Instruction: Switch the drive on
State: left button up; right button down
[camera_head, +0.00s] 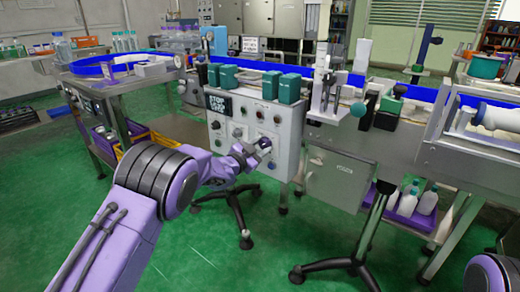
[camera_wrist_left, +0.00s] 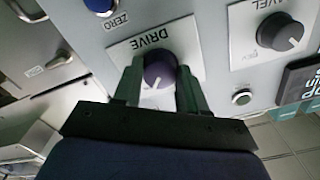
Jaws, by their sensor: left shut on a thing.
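The control panel (camera_head: 243,125) is a light grey box with several knobs and buttons. In the left wrist view the drive knob (camera_wrist_left: 160,72) is a dark round knob with a white pointer line, on a plate labelled DRIVE. My left gripper (camera_wrist_left: 158,85) has one finger on each side of this knob and is shut on it. In the head view my left gripper (camera_head: 259,148) is at the lower middle of the panel and hides the knob in part. My right gripper is not in view.
Green boxes (camera_head: 289,88) stand above the panel. A blue-edged conveyor (camera_head: 340,78) runs behind.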

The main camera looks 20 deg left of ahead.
pick_arm(q)
jog(key=shift+f, duration=0.15)
dwell(0.4)
jog(key=o, duration=1.1)
jog(key=shift+c, duration=0.2)
jog(key=shift+s, duration=0.1)
jog(key=p+v, duration=0.1)
jog(key=v, duration=0.9)
jog(key=shift+s, duration=0.2)
jog(key=shift+a, duration=0.15)
